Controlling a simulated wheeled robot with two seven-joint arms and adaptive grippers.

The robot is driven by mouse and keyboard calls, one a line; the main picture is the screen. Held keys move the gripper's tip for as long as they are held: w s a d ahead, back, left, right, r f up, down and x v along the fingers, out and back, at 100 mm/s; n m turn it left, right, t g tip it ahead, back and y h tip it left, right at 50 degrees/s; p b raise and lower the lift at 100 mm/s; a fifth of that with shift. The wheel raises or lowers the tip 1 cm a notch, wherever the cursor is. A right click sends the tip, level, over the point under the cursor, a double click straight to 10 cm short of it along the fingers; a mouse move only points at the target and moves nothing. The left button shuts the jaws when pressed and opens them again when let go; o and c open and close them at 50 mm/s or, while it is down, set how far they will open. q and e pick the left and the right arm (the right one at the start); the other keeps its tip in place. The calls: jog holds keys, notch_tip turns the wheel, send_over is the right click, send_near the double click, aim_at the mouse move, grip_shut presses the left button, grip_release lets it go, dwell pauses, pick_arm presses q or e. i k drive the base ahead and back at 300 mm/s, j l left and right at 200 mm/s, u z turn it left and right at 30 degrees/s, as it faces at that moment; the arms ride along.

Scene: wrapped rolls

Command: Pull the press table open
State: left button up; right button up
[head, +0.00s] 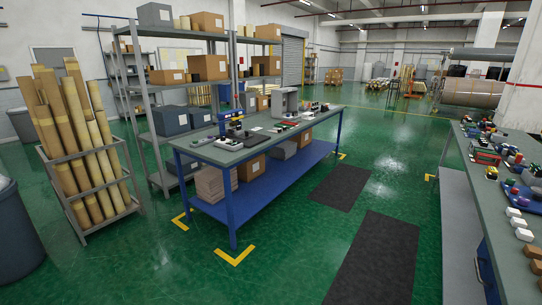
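A long workbench with a grey-green top (215,153) and a blue frame stands in the middle of the head view. A small blue press-like machine (233,125) stands on it towards its left part. A grey machine (285,102) stands further back on the same top. Which of these the task calls the press table I cannot tell for certain, and no handle or drawer on this bench is clear at this size. Neither of my grippers is in view.
A rack of cardboard tubes (85,150) and a grey bin (18,235) stand at left. Grey shelving (150,120) is behind the bench. Another bench (480,200) with many small parts stands at right. Dark mats (375,260) lie on the clear green floor between the benches.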

aim_at(242, 134)
jog(key=i, duration=3.85)
jog(key=z, duration=0.35)
